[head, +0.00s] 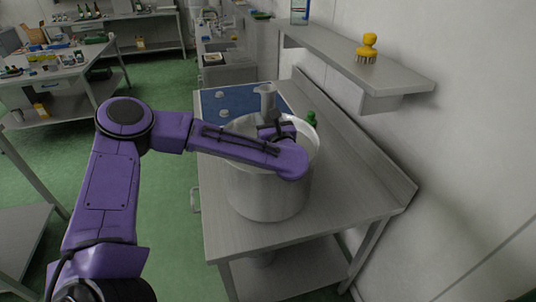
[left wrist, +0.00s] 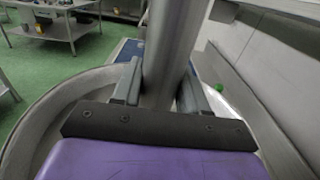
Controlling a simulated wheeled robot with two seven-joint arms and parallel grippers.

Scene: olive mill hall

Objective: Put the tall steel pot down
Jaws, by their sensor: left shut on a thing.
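The tall steel pot (head: 267,101) is a slim grey metal vessel with a wider rim, standing upright at the back of a large steel stockpot in the head view. My left gripper (head: 270,131) is shut on it, over the stockpot's mouth. In the left wrist view the tall pot (left wrist: 168,50) rises as a smooth cylinder between the two fingers (left wrist: 160,92). Its lower end is hidden, so I cannot tell whether it touches anything. My right gripper is not in view.
The wide stockpot (head: 268,197) stands on a steel bench (head: 345,192). A blue mat (head: 212,104) with small white round things lies behind it, and a green object (head: 311,118) stands at its back right. A wall shelf (head: 400,80) holds a yellow brush (head: 367,47). Bench front right is clear.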

